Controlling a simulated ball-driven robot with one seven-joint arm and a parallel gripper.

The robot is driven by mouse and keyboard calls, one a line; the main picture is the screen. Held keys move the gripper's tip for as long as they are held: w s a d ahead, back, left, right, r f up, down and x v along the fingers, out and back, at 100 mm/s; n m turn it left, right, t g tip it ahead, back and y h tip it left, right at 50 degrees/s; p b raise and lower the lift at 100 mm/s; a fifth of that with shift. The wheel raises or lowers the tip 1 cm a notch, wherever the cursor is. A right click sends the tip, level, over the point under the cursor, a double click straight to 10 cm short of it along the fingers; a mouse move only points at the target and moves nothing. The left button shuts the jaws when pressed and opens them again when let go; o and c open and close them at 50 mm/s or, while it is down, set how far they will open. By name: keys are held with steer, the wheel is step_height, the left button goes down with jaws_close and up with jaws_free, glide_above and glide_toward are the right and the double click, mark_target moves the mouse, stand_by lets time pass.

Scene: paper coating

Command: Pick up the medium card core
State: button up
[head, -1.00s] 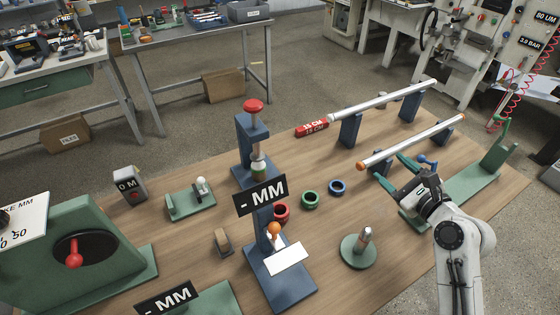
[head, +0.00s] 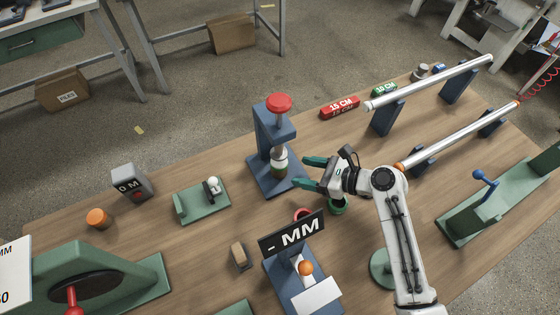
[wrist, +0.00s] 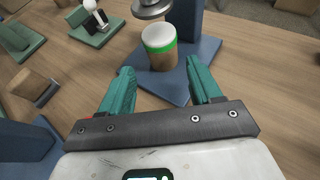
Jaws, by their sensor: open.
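A short card-brown cylinder with a pale top and a green band, which looks like the card core (head: 279,163), stands upright on the blue base of a press with a red knob. It also shows in the wrist view (wrist: 159,47), just beyond my fingertips, under the press's metal foot. My gripper (head: 307,172) is open and empty, to the right of the core and pointing at it. In the wrist view, its two green fingers (wrist: 160,68) stand apart with the core ahead between their lines. No contact shows.
The blue press (head: 262,135) rises beside the core, with its red knob (head: 279,102) overhead. A black MM sign (head: 292,234) stands in front and partly hides a red ring (head: 303,213). A green ring (head: 338,206) lies below my gripper. A green fixture (head: 202,200) is at left.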

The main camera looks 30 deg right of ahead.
mark_target(279, 166)
steer(key=b+x, duration=0.2)
steer(key=x, duration=0.1)
steer(key=shift+w+a+f, duration=0.15)
steer(key=shift+w, duration=0.2)
steer(key=b+x, duration=0.4)
steer(key=shift+w+f+b, duration=0.1)
steer(key=shift+f+b, duration=0.05)
steer(key=shift+b, duration=0.2)
steer(key=shift+w+a+b, duration=0.35)
steer(key=shift+w, duration=0.05)
steer(key=shift+c, duration=0.4)
steer(key=c, duration=0.6)
